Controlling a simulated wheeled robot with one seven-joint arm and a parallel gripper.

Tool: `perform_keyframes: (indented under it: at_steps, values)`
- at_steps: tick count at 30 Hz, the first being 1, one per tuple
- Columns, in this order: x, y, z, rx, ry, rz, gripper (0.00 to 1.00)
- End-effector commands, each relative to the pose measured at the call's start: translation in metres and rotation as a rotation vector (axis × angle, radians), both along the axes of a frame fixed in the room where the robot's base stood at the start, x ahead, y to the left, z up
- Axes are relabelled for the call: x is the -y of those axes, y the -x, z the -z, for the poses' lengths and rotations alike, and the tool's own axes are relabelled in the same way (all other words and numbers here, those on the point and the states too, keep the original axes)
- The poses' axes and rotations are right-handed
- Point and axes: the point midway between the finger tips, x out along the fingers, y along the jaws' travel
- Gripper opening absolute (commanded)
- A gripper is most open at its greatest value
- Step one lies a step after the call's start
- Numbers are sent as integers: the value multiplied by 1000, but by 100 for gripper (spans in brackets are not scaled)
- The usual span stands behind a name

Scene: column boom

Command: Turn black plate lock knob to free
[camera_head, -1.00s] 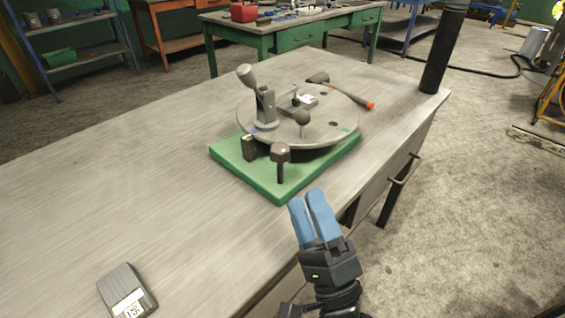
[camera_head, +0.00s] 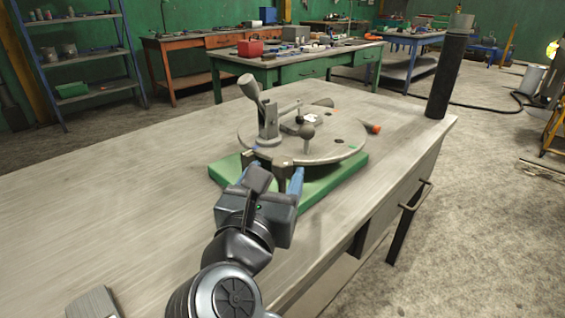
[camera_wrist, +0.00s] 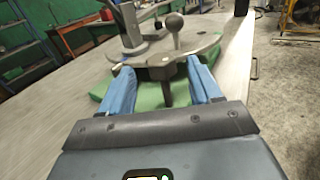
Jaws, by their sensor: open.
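The fixture has a round grey plate (camera_head: 325,152) over a green base (camera_head: 335,178) on the workbench. The black plate lock knob (camera_head: 283,164), a dark head on a stem, stands at its near edge. In the wrist view the knob (camera_wrist: 166,74) lies between the two blue fingers, its stem pointing down. My gripper (camera_head: 271,174) is open at the near edge of the plate, fingers on either side of the knob; it also shows in the wrist view (camera_wrist: 160,70). I see gaps beside the knob there. My wrist hides part of the knob and base in the head view.
A grey lever handle (camera_head: 250,88) and a ball-topped lever (camera_head: 308,132) rise from the plate close by. An orange-tipped handle (camera_head: 373,128) sticks out at the right. A black post (camera_head: 446,78) stands at the bench's far right corner.

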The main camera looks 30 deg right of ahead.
Motion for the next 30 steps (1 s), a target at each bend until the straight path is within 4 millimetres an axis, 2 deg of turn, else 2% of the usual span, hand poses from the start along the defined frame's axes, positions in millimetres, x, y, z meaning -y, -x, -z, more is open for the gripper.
perform_keyframes:
  at_steps: [9, 21, 30]
  values:
    - [29, -33, 0, -1, 3, 1, 63]
    - [34, -39, 1, -1, 3, 0, 63]
    - [34, -39, 1, -1, 3, -1, 35]
